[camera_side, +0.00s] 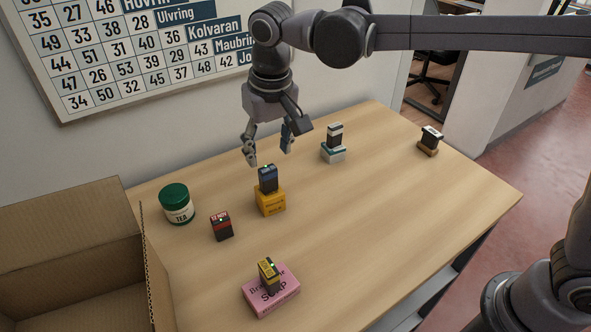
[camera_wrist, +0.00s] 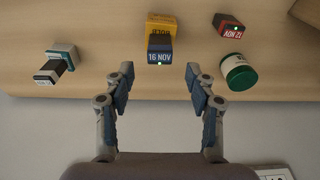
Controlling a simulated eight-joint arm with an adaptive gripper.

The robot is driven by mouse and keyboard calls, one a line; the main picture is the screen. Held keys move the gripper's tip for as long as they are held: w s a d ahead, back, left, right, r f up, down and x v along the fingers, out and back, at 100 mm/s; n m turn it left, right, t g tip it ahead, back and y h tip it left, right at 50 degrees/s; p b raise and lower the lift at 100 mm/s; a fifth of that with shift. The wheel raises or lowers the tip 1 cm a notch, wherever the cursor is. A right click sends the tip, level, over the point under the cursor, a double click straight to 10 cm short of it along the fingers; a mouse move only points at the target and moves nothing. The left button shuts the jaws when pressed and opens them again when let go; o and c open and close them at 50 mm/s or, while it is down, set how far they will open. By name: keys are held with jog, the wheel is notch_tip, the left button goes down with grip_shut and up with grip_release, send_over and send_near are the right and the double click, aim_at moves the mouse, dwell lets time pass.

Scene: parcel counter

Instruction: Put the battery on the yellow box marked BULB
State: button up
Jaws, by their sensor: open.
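The yellow box (camera_side: 270,202) stands mid-table, and its BULB marking shows upside down in the wrist view (camera_wrist: 161,26). A dark blue battery-like block (camera_side: 267,179) stands upright on top of it; in the wrist view it reads 16 NOV (camera_wrist: 159,57) with a small green light. My gripper (camera_side: 269,155) is open and empty, just above and behind this block. In the wrist view the block lies ahead, between the lines of the spread fingers (camera_wrist: 159,72). It is apart from both fingers. Its underside is hidden.
A red and black block (camera_side: 221,227) stands alone beside a green-lidded tea jar (camera_side: 177,206). An open carton (camera_side: 68,247) is left.

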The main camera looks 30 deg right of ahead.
jog(key=s+d+r+t, duration=0.1)
jog(key=s+d+r, duration=0.15)
jog(key=d, duration=0.45)
jog(key=s+d+r+t, duration=0.1)
jog(key=s+d, duration=0.3)
jog(key=d, duration=0.3)
jog(key=s+d+f+t, duration=0.3)
jog(key=s+d+f, duration=0.5)
jog(key=s+d, duration=0.1)
jog(key=shift+s+d, duration=0.25)
jog(key=shift+d, duration=0.25)
